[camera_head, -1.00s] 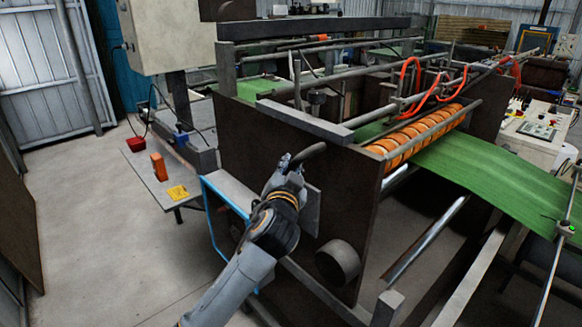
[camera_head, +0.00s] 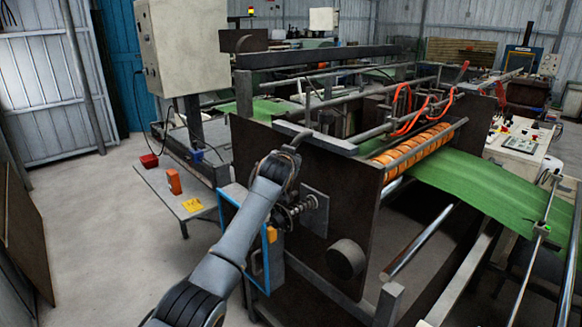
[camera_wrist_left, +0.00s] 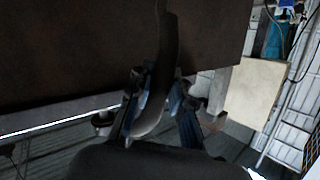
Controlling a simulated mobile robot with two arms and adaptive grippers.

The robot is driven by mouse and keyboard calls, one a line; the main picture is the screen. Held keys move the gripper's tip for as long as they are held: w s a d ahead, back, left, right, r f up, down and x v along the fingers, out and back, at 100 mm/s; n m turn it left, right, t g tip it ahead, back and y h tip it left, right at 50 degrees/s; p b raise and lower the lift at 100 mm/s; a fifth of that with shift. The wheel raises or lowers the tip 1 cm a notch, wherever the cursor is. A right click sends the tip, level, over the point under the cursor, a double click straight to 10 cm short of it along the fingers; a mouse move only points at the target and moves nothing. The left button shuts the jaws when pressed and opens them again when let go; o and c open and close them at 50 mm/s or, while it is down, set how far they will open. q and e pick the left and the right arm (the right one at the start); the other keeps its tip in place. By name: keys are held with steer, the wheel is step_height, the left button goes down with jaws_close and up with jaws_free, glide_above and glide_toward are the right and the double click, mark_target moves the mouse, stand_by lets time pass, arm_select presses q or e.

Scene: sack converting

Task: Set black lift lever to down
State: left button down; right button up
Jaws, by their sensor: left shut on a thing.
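The black lift lever shows in the wrist view as a dark curved bar (camera_wrist_left: 165,45) running down between the fingers. My left gripper (camera_wrist_left: 157,112) is shut on it. In the head view the left gripper (camera_head: 280,162) is at the upper left of the machine's dark side panel, and a short piece of the lever (camera_head: 296,138) sticks up past the fingers. A threaded-looking hub (camera_head: 303,208) stands out from a square plate (camera_head: 316,213) on the panel. My forearm and gripper hide the rest of the lever. My right gripper is not in view.
A blue-edged frame (camera_head: 226,211) stands beside my forearm. A low table (camera_head: 165,196) with a red box, an orange block and a yellow piece is at the left. Green web (camera_head: 480,185) runs out at the right over rollers.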

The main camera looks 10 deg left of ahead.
arm_select(q)
steer(key=shift+w+a+r+n+g+h+p, duration=0.3)
steer(key=shift+w+a+r+p, duration=0.15)
steer(key=shift+w+a+r, duration=0.3)
steer(key=w+a, duration=0.1)
steer(key=a+n+g, duration=0.1)
steer(key=a, duration=0.1)
steer(key=shift+w+h+p, duration=0.3)
steer(key=shift+w+p, duration=0.1)
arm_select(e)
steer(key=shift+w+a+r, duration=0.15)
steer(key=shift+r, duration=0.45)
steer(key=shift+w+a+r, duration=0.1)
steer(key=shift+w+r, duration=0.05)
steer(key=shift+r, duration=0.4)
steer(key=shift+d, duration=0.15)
arm_select(q)
steer(key=c, duration=1.3)
jaws_free()
steer(key=shift+o, duration=0.5)
steer(key=shift+w+a+f, duration=0.1)
steer(key=shift+a+f, duration=0.05)
steer(key=shift+f, duration=0.1)
